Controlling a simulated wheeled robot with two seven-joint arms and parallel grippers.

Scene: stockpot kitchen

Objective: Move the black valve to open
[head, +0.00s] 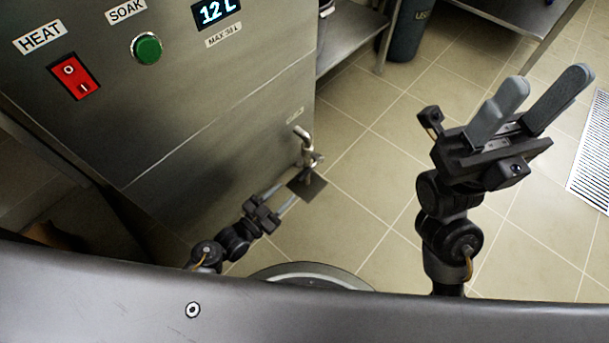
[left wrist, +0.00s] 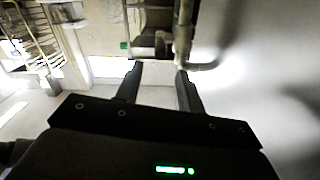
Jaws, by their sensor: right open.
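The black valve (head: 312,188) shows as a dark flat square piece just below the metal tap (head: 305,133) low on the steel machine's right side. In the left wrist view a dark piece (left wrist: 148,47) lies just beyond the fingertips, beside the tap's pipe (left wrist: 184,30). My left gripper (head: 287,192) is at the near side of the valve. In the left wrist view its fingers (left wrist: 158,70) stand apart with bright floor between them. I cannot tell whether a finger touches the valve. My right gripper (head: 544,82) is open and empty, raised over the floor at the right.
The steel machine (head: 180,120) fills the left, with a red heat switch (head: 74,77), a green soak button (head: 146,47) and a display (head: 216,12) reading 12 L. A steel shelf (head: 345,38) and a grey bin (head: 408,30) stand behind. Tiled floor (head: 375,155) is clear between the arms.

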